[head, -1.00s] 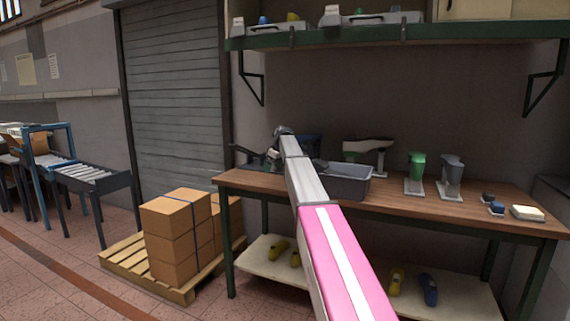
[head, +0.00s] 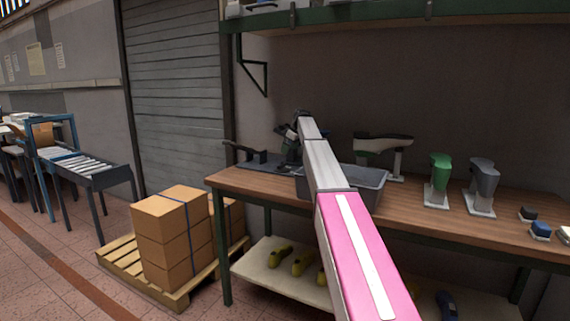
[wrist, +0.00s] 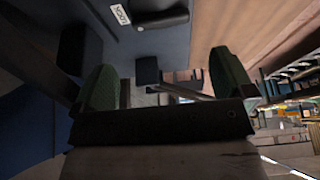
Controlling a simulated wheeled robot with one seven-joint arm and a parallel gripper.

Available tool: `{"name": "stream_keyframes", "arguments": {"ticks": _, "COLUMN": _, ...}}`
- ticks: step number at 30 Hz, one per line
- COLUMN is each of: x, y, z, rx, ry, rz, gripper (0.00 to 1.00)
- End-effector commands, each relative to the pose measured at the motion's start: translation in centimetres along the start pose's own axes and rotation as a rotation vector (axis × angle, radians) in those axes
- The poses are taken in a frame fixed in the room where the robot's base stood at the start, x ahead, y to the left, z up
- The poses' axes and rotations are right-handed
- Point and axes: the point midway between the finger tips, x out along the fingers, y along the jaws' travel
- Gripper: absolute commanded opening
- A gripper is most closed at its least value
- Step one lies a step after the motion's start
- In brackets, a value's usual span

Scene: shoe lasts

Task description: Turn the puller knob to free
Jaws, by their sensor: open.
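The puller (head: 262,160) is a dark grey-blue plate with black parts, at the left end of the wooden bench. My gripper (head: 290,134) is at the puller, mostly hidden behind my wrist in the head view. In the wrist view my gripper (wrist: 167,80) is open, its two green pads apart. A black rounded bar, apparently the knob (wrist: 162,18), lies on the plate beyond the fingertips. A small white label (wrist: 120,14) with upside-down lettering, apparently LOCK, sits beside it. I see no contact between pads and knob. The knob cannot be made out in the head view.
A grey bin (head: 368,188) stands on the bench right of the puller, partly behind my arm. A white-and-green last on a stand (head: 384,142), a green last (head: 439,172) and a grey last (head: 482,180) stand farther right. Stacked boxes (head: 168,235) are left of the bench.

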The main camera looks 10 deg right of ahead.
Motion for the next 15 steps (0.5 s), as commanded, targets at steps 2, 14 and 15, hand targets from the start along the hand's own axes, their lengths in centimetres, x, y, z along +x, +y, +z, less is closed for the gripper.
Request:
{"name": "stream_keyframes", "arguments": {"ticks": 2, "x": 1.3, "y": 0.0, "z": 0.0, "rx": 0.0, "ry": -0.001, "rz": -0.001, "gripper": 1.0}}
{"name": "stream_keyframes", "arguments": {"ticks": 14, "x": 7.9, "y": 0.0, "z": 0.0, "rx": 0.0, "ry": -0.001, "rz": 0.0, "gripper": 1.0}}
{"name": "stream_keyframes", "arguments": {"ticks": 15, "x": 8.3, "y": 0.0, "z": 0.0, "rx": 0.0, "ry": -0.001, "rz": 0.0, "gripper": 1.0}}
